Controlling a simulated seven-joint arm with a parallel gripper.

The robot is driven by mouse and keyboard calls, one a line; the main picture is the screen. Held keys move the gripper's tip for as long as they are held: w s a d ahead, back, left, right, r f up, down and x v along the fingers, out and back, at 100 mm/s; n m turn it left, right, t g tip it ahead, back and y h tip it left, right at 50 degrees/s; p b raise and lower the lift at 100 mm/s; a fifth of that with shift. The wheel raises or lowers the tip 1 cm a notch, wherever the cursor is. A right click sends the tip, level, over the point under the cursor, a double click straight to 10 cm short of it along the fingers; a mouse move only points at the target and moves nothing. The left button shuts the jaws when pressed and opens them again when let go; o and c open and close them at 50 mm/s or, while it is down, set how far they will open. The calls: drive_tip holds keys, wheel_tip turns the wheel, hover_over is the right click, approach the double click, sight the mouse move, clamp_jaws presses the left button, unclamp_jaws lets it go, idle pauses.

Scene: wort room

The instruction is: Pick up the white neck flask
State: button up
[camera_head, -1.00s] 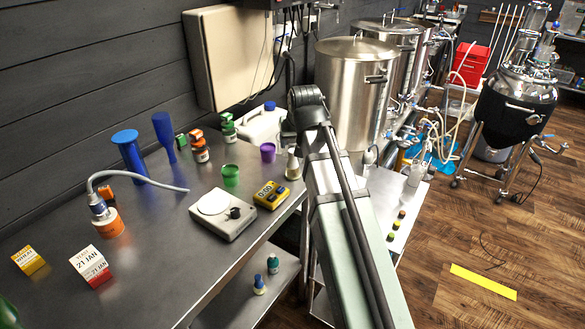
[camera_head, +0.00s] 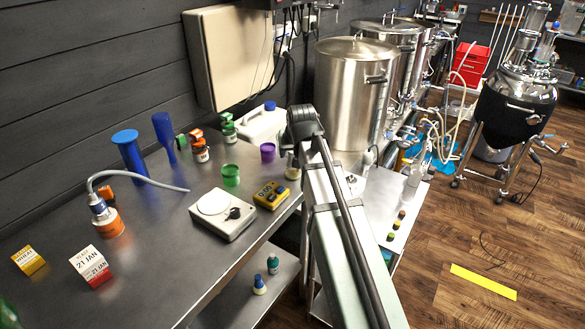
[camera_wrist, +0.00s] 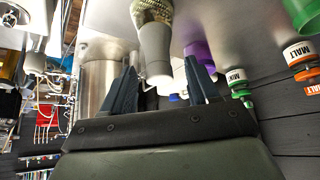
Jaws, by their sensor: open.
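The white neck flask (camera_head: 291,172) stands near the right edge of the steel bench, partly hidden behind my arm. In the wrist view, which looks upside down, the flask (camera_wrist: 152,38) has a pale neck and a speckled, golden body. My gripper (camera_wrist: 160,66) is open, with its two dark fingers spread. The flask's neck shows between the fingertips in the picture; I cannot tell how deep it lies between them, and no contact shows. The fingers are hidden in the head view.
A purple cup (camera_head: 268,152) and a green cup (camera_head: 231,175) stand left of the flask. A yellow device (camera_head: 270,195) and a white scale (camera_head: 222,213) are nearer the front. A large steel pot (camera_head: 350,90) stands behind. Lidded jars (camera_wrist: 303,55) show right in the wrist view.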

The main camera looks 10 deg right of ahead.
drive_tip(key=shift+w+f, duration=0.25)
drive_tip(key=shift+f, duration=0.2)
clamp_jaws()
idle(0.4)
